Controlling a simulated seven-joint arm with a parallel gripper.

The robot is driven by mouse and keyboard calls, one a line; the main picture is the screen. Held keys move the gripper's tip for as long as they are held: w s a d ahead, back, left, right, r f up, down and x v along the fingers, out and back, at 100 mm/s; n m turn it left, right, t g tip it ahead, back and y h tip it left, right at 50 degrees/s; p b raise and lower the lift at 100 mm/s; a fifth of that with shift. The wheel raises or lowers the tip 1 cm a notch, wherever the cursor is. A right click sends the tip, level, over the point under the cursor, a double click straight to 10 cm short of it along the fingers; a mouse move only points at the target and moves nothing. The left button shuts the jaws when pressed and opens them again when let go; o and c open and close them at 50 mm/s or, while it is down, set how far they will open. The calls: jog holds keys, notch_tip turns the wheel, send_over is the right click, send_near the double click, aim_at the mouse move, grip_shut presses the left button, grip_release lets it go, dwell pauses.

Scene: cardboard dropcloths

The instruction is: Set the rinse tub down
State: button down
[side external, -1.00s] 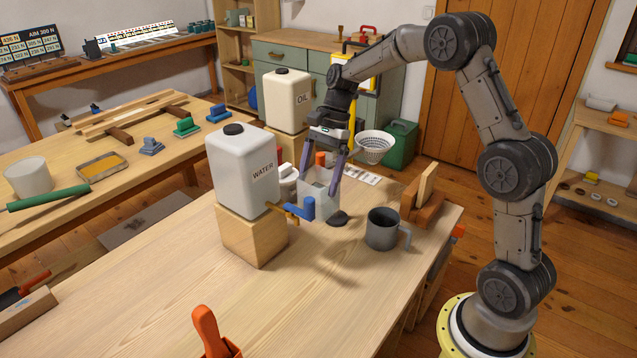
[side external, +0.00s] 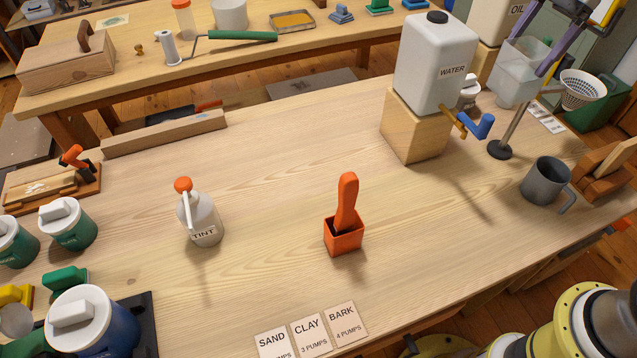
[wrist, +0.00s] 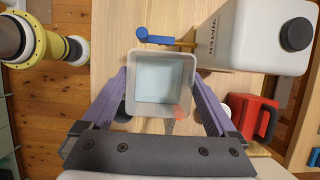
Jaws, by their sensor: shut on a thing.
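The rinse tub (side external: 514,88) is a translucent, square, open-topped tub at the upper right of the side external view. My gripper (side external: 518,66) is shut on it, with a purple finger on each of two opposite sides. In the wrist view I look down into the upright tub (wrist: 159,54), which has a pale blue floor or contents. The blue tap (wrist: 156,37) of the white WATER container (wrist: 255,40) is just beyond its rim. The tub appears to be above the wooden table (side external: 270,140), but I cannot tell how high.
A thin rod on a black round base (side external: 500,149) stands near the tub. A grey mug (side external: 545,182) and a wooden rack (side external: 608,172) are to its right. The WATER container (side external: 435,65) stands on a wooden block (side external: 414,125). The table's middle is mostly clear around an orange pot (side external: 344,232).

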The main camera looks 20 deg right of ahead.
notch_tip(320, 180, up, 7)
jog(key=s+a, duration=1.8)
jog(key=s, duration=0.1)
notch_tip(320, 180, down, 20)
jog(key=shift+w+a+f, duration=0.85)
jog(key=shift+w+f, duration=1.3)
jog(key=shift+w, duration=0.05)
jog(key=shift+w+a+f, duration=0.85)
jog(key=shift+w+f, duration=1.3)
jog(key=shift+w+a+f, duration=0.85)
jog(key=shift+w+f, duration=1.3)
jog(key=shift+w, duration=0.05)
jog(key=shift+f, duration=0.1)
